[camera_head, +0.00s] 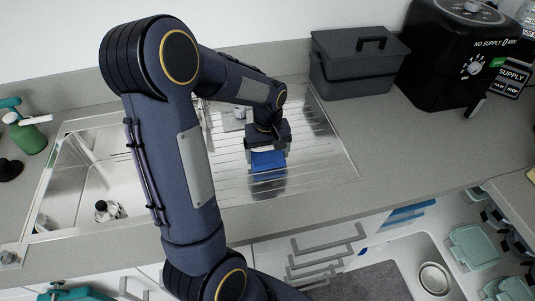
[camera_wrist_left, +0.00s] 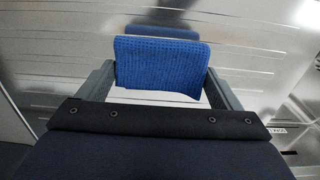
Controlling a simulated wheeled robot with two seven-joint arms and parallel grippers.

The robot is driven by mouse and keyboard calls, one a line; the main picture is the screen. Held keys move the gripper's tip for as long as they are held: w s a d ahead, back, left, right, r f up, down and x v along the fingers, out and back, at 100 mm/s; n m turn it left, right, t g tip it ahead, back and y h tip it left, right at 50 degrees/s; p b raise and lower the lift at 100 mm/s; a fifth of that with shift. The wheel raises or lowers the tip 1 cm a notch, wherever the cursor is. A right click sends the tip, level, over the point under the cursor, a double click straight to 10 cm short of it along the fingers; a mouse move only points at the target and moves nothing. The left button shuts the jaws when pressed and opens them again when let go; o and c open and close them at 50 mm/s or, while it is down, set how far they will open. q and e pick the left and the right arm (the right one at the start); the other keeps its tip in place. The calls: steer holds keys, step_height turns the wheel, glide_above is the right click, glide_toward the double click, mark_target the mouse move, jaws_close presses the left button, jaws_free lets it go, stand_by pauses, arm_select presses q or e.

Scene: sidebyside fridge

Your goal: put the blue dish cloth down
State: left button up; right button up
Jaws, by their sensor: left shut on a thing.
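The blue dish cloth (camera_head: 268,160) hangs from my left gripper (camera_head: 268,150) over the ribbed metal drainboard (camera_head: 325,160) of the sink. In the left wrist view the cloth (camera_wrist_left: 160,66) is folded and textured, held between the two fingers of my left gripper (camera_wrist_left: 160,80). The gripper is shut on it. The shiny drainboard (camera_wrist_left: 255,60) shows behind the cloth; whether the cloth touches it I cannot tell. My right gripper does not show in either view.
The sink basin (camera_head: 80,165) lies left of my left arm. A green spray bottle (camera_head: 30,137) is at the far left. Grey counter (camera_head: 400,150) to the right is bare.

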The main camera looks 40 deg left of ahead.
arm_select(q)
steer(key=shift+f, duration=0.6)
steer(key=shift+f, duration=0.1)
steer(key=shift+f, duration=0.2)
steer(key=o, duration=0.9)
steer(key=shift+r, duration=0.15)
